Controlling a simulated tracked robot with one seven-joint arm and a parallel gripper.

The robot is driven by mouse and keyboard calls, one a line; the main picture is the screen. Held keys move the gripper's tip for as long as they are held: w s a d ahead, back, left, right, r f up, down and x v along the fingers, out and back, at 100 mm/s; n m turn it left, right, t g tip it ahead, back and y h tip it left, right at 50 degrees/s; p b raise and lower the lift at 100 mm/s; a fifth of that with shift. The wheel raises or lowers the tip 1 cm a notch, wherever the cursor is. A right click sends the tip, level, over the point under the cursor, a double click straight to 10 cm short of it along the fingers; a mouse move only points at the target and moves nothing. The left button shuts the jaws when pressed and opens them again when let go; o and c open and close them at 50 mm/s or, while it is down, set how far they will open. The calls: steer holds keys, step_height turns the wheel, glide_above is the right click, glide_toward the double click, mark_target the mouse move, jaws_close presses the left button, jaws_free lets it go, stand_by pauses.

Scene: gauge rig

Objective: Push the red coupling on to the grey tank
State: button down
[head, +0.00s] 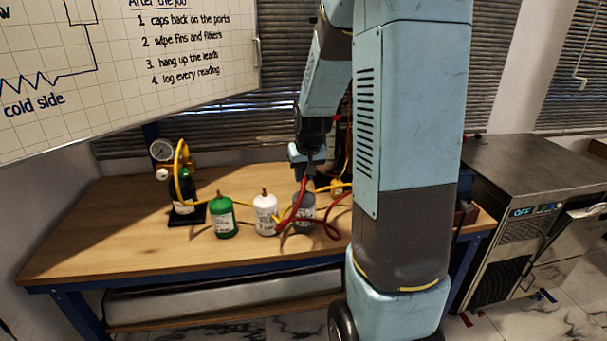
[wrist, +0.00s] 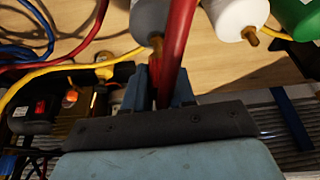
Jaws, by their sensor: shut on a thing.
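My gripper (head: 309,168) is above the grey tank (head: 306,212) on the bench. In the wrist view my gripper's fingers (wrist: 162,84) are shut on the end of the red hose (wrist: 178,42), where the red coupling is mostly hidden between them. The grey tank (wrist: 149,14) with its brass port (wrist: 157,43) lies just beyond the fingertips in that view. The coupling looks close to the port, but I cannot tell whether they touch. The red hose hangs down past the grey tank in the head view (head: 293,214).
A white tank (head: 265,218) and a green tank (head: 223,219) stand to the left of the grey one. A gauge (head: 161,151) on a stand with a yellow hose (head: 178,170) is further left. Loose hoses cross the bench (head: 120,235); its front left is clear.

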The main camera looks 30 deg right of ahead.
steer(key=shift+f, duration=1.3)
stand_by(0.5)
steer(key=c, duration=0.5)
jaws_free()
steer(key=shift+c, duration=0.2)
steer(key=shift+r, duration=0.1)
steer(key=v, duration=1.3)
steer(key=shift+r, duration=0.25)
